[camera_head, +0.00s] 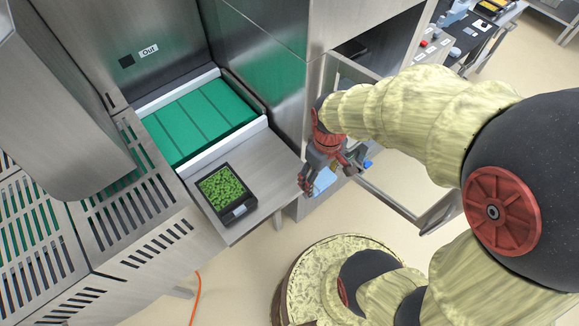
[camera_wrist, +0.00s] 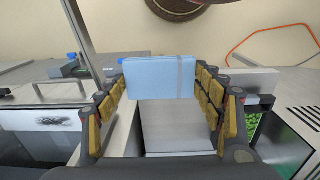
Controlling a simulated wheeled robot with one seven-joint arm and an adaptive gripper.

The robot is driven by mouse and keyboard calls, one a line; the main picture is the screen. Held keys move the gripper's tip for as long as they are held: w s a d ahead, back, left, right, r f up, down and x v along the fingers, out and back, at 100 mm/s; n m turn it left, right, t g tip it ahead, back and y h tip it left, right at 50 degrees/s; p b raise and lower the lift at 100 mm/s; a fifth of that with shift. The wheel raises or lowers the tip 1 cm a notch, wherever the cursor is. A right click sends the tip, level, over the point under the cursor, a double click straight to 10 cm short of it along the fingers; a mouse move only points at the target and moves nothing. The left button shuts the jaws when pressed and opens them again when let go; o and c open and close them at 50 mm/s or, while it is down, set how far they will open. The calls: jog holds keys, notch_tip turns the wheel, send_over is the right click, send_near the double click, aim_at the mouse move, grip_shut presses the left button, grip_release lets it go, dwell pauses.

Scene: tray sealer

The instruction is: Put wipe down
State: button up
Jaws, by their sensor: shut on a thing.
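The wipe (camera_wrist: 160,78) is a light blue, folded, flat rectangle. In the wrist view it sits between the fingers of my gripper (camera_wrist: 163,92), which is shut on it. In the head view the wipe (camera_head: 323,181) shows as a pale blue patch under my gripper (camera_head: 326,186), partly hidden by the fingers. My gripper is held in front of the steel machine, to the right of the outfeed shelf's end. What lies directly below the wipe is hard to tell.
A steel shelf (camera_head: 272,184) holds a black tray of green pieces (camera_head: 227,197) near its front edge. Behind it is a green conveyor (camera_head: 200,120) marked "Out". An open framed door (camera_head: 391,203) stands to the right of my gripper. An orange cable (camera_head: 196,296) lies on the floor.

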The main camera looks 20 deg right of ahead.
jog(key=w+a+f, duration=0.2)
jog(key=w+f, duration=0.1)
jog(key=w, duration=0.3)
jog(key=b, duration=0.2)
send_over(292, 177)
notch_tip(292, 177, down, 6)
jog(key=shift+s+r, duration=0.1)
jog(key=shift+r, duration=0.15)
jog(key=shift+f, duration=1.7)
jog(key=shift+f+b, duration=0.15)
jog(key=shift+b, duration=0.15)
jog(key=o, duration=1.1)
jog(key=shift+o, duration=0.2)
